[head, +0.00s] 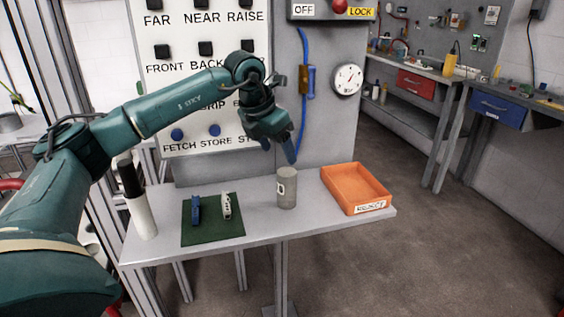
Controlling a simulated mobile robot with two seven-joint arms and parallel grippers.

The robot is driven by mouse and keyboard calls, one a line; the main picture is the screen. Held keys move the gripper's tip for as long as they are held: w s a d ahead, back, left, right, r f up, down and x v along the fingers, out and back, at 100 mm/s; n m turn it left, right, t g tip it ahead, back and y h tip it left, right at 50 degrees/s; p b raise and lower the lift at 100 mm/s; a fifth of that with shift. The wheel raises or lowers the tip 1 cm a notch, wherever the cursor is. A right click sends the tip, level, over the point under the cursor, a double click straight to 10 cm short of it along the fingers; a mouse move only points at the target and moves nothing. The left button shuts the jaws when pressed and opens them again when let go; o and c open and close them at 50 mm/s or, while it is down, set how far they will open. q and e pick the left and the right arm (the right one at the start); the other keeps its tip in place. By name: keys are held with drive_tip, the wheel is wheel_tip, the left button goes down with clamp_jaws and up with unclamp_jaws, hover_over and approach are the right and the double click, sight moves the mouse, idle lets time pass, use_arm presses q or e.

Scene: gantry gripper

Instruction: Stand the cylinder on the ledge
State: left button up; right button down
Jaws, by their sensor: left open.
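A grey cylinder (288,191) stands upright on the grey ledge (262,222), between the green mat and the orange tray. A pale mark shows on its left side. My left gripper (279,152) is open and empty, with its fingers pointing down. In the head view it appears just above the cylinder's top, apart from it. The exact depth between them is hard to tell. My right gripper is not in view.
An orange tray (328,184) sits on the right end. A green mat (213,236) holds a blue item (196,209) and a white item (226,205). A black-and-white post-like object (141,216) stands at the left. A labelled button panel (178,55) rises behind.

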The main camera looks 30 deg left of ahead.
use_arm(q)
drive_tip(key=s+d+f+m+g+h, duration=0.15)
drive_tip(key=d+f+h, duration=0.25)
drive_tip(key=d, duration=0.6)
drive_tip(key=s+d+f+m+g+h, duration=0.1)
drive_tip(key=s+d+f+h, duration=0.25)
drive_tip(key=d, duration=0.65)
drive_tip(key=s+d+r+n+t+h, duration=0.1)
drive_tip(key=s+d+n+t+h, duration=0.5)
drive_tip(key=d+n+h, duration=0.75)
drive_tip(key=s+a+f+n+t+y, duration=0.1)
drive_tip(key=s+a+f+n+y, duration=0.2)
drive_tip(key=f+n, duration=0.4)
drive_tip(key=s+a+f+n+t+y, duration=0.1)
drive_tip(key=s+a+f+n+y, duration=0.2)
drive_tip(key=n, duration=0.7)
drive_tip(key=s+a+f+n+t+y, duration=0.1)
drive_tip(key=s+a+f+n+y, duration=0.2)
drive_tip(key=s+f+n+y, duration=0.3)
wheel_tip(320, 180, down, 5)
drive_tip(key=n+y, duration=0.2)
drive_tip(key=y, duration=0.3)
drive_tip(key=shift+s+a+t, duration=0.2)
drive_tip(key=shift+s+t, duration=0.1)
drive_tip(key=shift+t, duration=0.05)
